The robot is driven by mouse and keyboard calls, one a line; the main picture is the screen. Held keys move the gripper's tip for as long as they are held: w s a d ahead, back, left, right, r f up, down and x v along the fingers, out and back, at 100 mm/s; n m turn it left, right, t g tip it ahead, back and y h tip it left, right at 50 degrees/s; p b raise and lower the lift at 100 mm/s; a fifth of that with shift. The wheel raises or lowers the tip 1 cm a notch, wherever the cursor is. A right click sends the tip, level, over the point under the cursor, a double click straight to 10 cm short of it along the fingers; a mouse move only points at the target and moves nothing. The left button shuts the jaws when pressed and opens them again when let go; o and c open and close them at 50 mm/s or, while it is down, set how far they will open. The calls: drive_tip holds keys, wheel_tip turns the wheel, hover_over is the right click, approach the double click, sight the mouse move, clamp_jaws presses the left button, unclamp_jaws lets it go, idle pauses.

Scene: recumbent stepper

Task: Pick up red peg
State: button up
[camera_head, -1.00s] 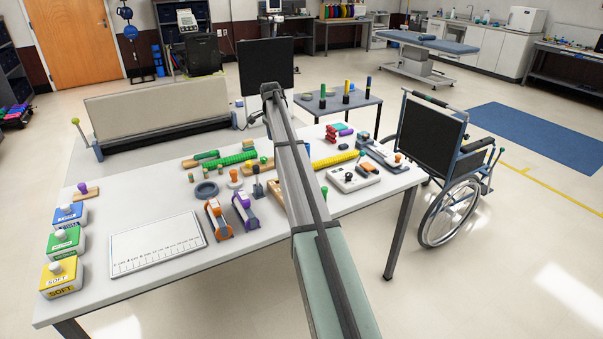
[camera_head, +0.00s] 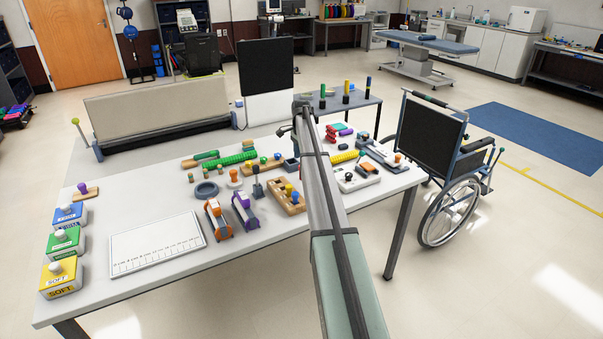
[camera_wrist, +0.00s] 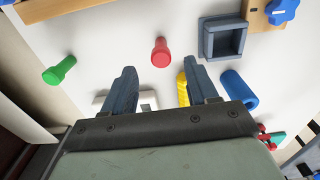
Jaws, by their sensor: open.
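The red peg (camera_wrist: 160,52) lies on the white table in the wrist view, its round head toward the gripper. My gripper (camera_wrist: 159,66) has its two blue fingers apart and nothing between them. In that picture the peg shows just beyond the fingertips, near the middle of the gap. The gripper appears above the table; the exact height is unclear. In the head view my arm stretches over the table and the fingers cannot be made out. I cannot pick out the red peg there.
In the wrist view, a green peg (camera_wrist: 60,70) lies left, a square grey container (camera_wrist: 222,40) right, and a blue cylinder (camera_wrist: 238,90) beside the right finger. A yellow ridged piece (camera_wrist: 182,90) is partly behind that finger. Bare table surrounds the red peg.

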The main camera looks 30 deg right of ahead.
drive_tip(key=shift+f, duration=3.05)
drive_tip(key=shift+c, duration=0.3)
clamp_jaws()
